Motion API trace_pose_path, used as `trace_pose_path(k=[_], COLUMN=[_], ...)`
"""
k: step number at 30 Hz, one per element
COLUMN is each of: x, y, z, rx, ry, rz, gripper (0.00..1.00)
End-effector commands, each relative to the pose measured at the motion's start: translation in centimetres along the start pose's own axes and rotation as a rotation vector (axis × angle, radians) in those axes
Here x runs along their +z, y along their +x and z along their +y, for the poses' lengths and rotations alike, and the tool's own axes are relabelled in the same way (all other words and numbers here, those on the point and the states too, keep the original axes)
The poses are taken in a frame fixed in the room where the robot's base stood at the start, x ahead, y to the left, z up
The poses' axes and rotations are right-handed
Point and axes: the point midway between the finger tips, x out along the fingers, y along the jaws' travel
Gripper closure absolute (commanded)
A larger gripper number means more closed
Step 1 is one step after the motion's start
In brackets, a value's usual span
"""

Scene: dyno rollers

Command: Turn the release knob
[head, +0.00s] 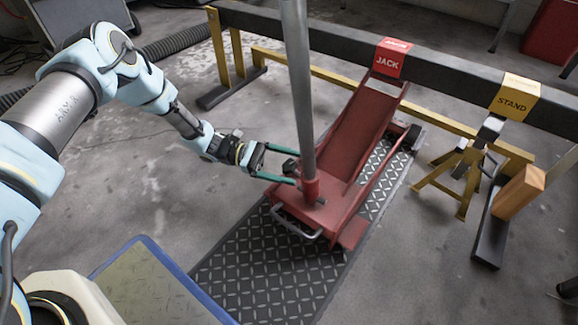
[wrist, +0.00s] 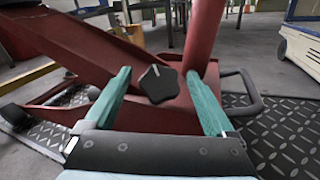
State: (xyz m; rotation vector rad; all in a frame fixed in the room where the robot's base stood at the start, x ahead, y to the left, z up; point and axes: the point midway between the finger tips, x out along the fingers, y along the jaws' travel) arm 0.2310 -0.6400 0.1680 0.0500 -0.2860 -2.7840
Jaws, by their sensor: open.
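The release knob (wrist: 158,84) is a black, star-shaped knob with a small white mark, on the red jack near the foot of its handle. In the wrist view my gripper (wrist: 168,92) has its two green fingers spread wide, with the knob between and beyond them. I cannot tell whether either finger touches it. In the head view the red floor jack (head: 345,150) stands on a dark tread-plate mat, and its grey handle (head: 298,80) rises upright. My gripper (head: 294,168) is open at the left of the handle's red base (head: 316,190).
A dark rail with a red JACK label (head: 393,57) and a yellow STAND label (head: 516,96) runs behind the jack. A yellow jack stand (head: 450,180) and a wooden block (head: 519,192) are at right. The tread-plate mat (head: 262,270) lies clear in front.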

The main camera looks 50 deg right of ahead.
Motion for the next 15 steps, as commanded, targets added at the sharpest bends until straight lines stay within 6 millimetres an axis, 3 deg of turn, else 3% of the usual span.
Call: trace_pose_path(k=[2, 15], x=[0.0, -0.02], y=[-0.01, -0.04], z=[0.0, 0.0], rx=[0.0, 0.0], ry=[0.0, 0.0], rz=[0.0, 0.0], gripper=[0.13, 0.62])
